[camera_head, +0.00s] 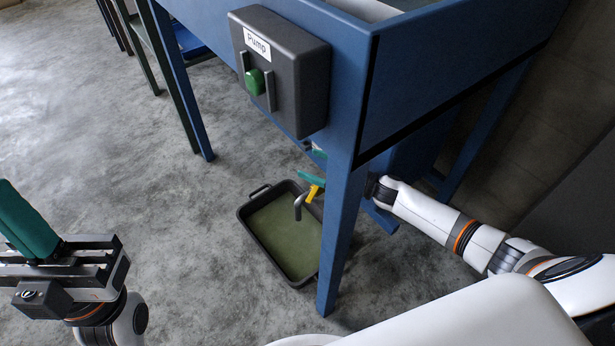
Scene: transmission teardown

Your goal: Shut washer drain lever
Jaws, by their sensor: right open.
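The yellow drain lever (313,193) sits by the curved grey drain spout (299,207), beneath the blue washer (440,75). The spout points down over a dark drain tray (247,222) holding greenish liquid. My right gripper (309,164) reaches in behind the washer's front leg, which hides most of it. Its teal fingers show left of the leg, apart, the lower one right above the lever. I cannot tell whether it touches the lever. My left gripper (42,250) is at the lower left, far from the lever, with teal fingers partly out of frame.
The blue front leg (341,235) stands between me and my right gripper. The concrete floor on the left is clear.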

